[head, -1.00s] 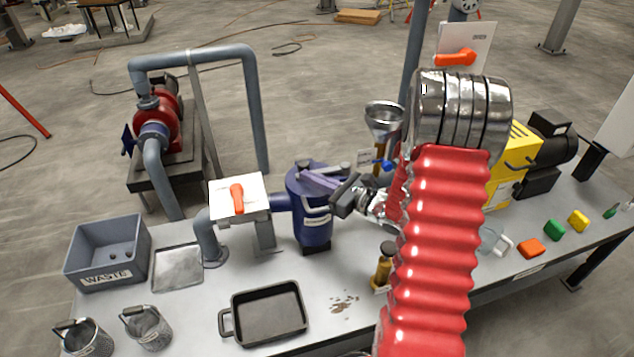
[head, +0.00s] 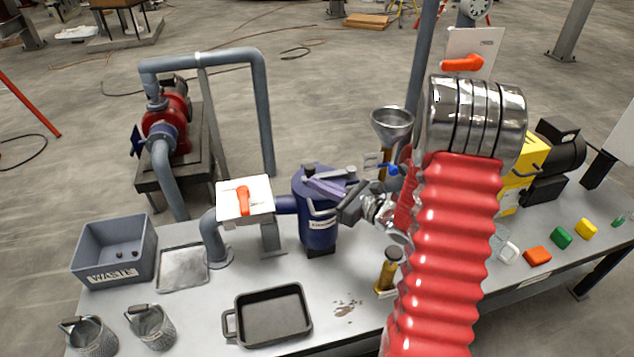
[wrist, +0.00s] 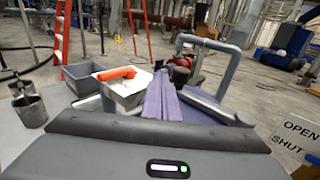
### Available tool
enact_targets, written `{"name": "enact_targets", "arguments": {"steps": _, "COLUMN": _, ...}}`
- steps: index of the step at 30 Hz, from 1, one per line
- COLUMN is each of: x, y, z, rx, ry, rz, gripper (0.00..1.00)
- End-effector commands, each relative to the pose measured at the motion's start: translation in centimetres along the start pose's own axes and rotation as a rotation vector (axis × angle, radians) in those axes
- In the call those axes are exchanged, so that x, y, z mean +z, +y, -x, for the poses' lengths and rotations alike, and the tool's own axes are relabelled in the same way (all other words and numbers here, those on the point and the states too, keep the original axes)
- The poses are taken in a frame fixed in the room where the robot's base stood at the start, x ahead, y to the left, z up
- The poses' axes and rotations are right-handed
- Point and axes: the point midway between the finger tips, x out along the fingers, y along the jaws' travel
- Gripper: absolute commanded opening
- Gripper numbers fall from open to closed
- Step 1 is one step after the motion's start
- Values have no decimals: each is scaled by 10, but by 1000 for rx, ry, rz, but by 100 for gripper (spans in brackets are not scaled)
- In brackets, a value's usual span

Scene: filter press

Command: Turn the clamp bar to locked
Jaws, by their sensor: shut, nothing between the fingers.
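The blue filter vessel (head: 318,228) stands on the bench at the middle of the head view. A grey clamp bar (head: 336,173) lies across its lid, partly hidden by my gripper. My gripper (head: 308,181) has its purple fingers shut and empty, over the lid and close beside the bar. In the wrist view, the fingers (wrist: 163,82) point forward, and the grey bar (wrist: 208,104) lies just to their right. I cannot tell whether fingers and bar touch. An OPEN and SHUT label (wrist: 297,138) shows at the right of the wrist view.
A white box with an orange handle (head: 243,200) stands left of the vessel. A funnel (head: 392,124) and blue-handled valve stand behind right. A black pan (head: 268,316), brass-coloured cylinder (head: 388,270) and waste bin (head: 113,250) are on the bench. My red arm hides the bench's right middle.

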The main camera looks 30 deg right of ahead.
Motion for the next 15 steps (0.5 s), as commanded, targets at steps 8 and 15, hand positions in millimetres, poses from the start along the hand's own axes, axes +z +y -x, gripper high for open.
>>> {"name": "enact_targets", "arguments": {"steps": 8, "x": 0, "y": 20, "z": 38, "rx": -3, "ry": 1, "rz": -1, "gripper": 0}}
{"name": "enact_targets", "arguments": {"steps": 15, "x": 0, "y": 41, "z": 74, "rx": -1, "ry": 1, "rz": 0, "gripper": 0}}
